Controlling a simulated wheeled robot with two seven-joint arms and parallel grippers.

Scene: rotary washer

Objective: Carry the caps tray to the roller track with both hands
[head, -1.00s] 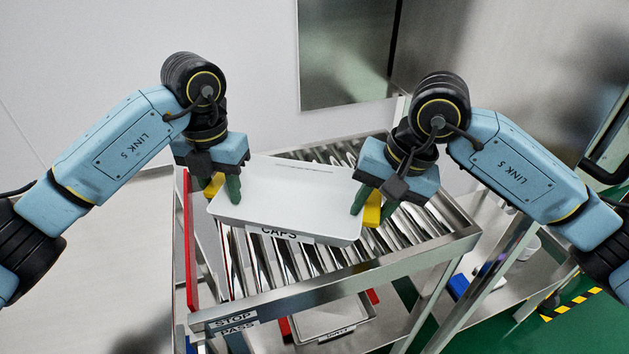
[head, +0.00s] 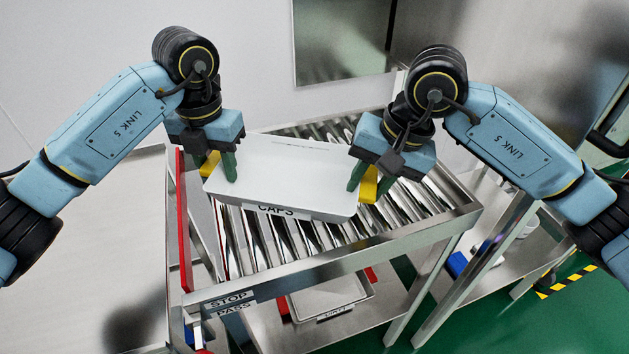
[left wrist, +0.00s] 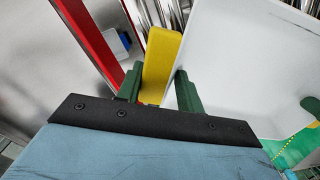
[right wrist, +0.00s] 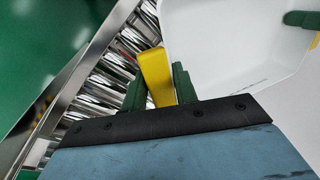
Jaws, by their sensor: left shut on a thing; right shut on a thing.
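The white caps tray (head: 285,180), with a "CAPS" label on its front wall, is held level above the roller track (head: 300,250). My left gripper (head: 222,170) is shut on the tray's left yellow handle (left wrist: 160,62). My right gripper (head: 364,180) is shut on the tray's right yellow handle (right wrist: 155,76). In both wrist views the green fingers stand on either side of a handle. The tray looks empty. The gap between its underside and the rollers cannot be judged.
A red rail (head: 184,220) runs along the track's left side. "STOP" and "PASS" labels (head: 230,303) mark its front left corner. Another tray (head: 325,298) sits on the shelf below. A steel side table (head: 510,260) stands at the right.

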